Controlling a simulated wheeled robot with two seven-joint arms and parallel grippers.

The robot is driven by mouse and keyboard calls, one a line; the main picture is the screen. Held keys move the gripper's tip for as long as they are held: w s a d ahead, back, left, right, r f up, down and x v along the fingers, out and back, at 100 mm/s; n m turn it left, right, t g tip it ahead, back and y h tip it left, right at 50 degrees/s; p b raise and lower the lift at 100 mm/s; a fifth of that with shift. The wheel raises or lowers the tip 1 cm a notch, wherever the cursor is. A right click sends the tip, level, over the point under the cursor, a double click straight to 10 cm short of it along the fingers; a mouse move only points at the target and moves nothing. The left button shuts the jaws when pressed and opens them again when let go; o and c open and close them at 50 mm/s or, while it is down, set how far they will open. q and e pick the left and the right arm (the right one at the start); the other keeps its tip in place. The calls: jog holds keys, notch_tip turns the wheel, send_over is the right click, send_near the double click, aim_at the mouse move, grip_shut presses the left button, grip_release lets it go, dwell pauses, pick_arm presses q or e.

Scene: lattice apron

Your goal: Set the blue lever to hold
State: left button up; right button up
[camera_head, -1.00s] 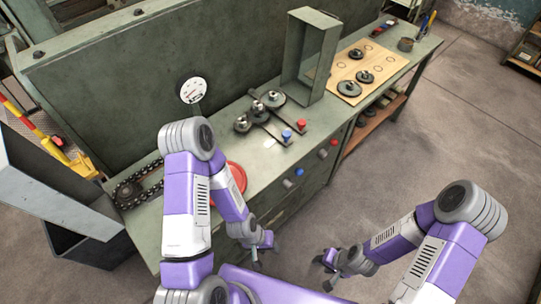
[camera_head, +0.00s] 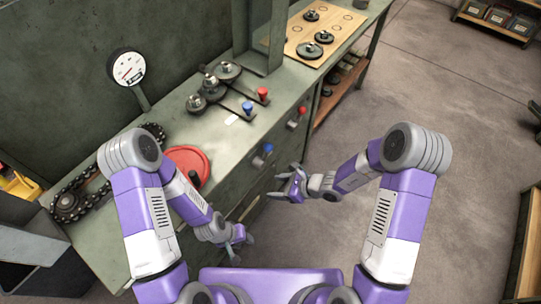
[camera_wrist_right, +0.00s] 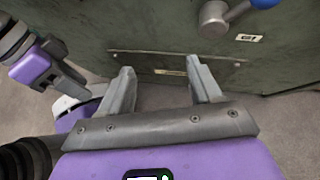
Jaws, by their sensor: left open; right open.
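A lever with a blue knob (camera_head: 268,148) and grey hub (camera_head: 257,161) is on the front face of the green bench. In the right wrist view its blue knob (camera_wrist_right: 265,3) is cut by the top edge, right of the round hub (camera_wrist_right: 213,20). A small white label (camera_wrist_right: 249,38) sits below it; I cannot read it surely. My right gripper (camera_head: 284,187) is open and empty, in front of the bench, below and right of the lever. My left gripper (camera_head: 233,250) is open and empty, lower and nearer to me.
A red-knobbed lever (camera_head: 302,110) is farther along the front. On the bench top are a red disc (camera_head: 186,165), geared arms with another blue knob (camera_head: 247,107) and a red knob (camera_head: 262,93), a gauge (camera_head: 127,68) and a chain (camera_head: 70,205).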

aim_at(272, 149)
jog(key=w+d+r+m+t+b, duration=0.25)
jog(key=w+m+t, duration=0.3)
jog(key=w, duration=0.45)
jog(key=shift+t, duration=0.25)
jog(key=x, duration=0.2)
jog(key=b+x, duration=0.1)
jog(key=x, duration=0.2)
jog(key=b+x, duration=0.1)
jog(key=x, duration=0.1)
jog(key=shift+w+a+r, duration=0.2)
jog(key=shift+w+a, duration=0.1)
jog(key=shift+a, duration=0.05)
grip_shut()
